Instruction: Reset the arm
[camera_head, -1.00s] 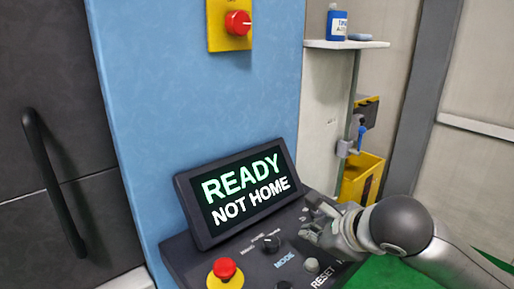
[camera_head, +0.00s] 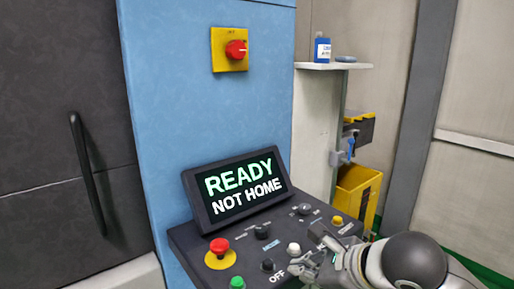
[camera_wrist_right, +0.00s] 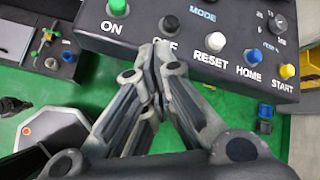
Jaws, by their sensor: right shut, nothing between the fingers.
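The control panel (camera_head: 190,238) carries a tilted screen (camera_head: 240,188) reading "READY NOT HOME". My right gripper (camera_head: 304,262) is shut and empty at the panel's near right side. In the right wrist view its closed fingertips (camera_wrist_right: 157,52) appear just in front of the black OFF button (camera_wrist_right: 170,24), left of the white RESET button (camera_wrist_right: 216,41); contact cannot be told. The blue HOME button (camera_wrist_right: 251,56) and yellow START button (camera_wrist_right: 287,71) lie further right. In the head view the white button (camera_head: 293,248) shows, and HOME is hidden. My left gripper is not in view.
A red emergency stop (camera_head: 219,247) and green ON button (camera_head: 237,283) are on the panel's left. A yellow bin (camera_head: 352,196) stands behind.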

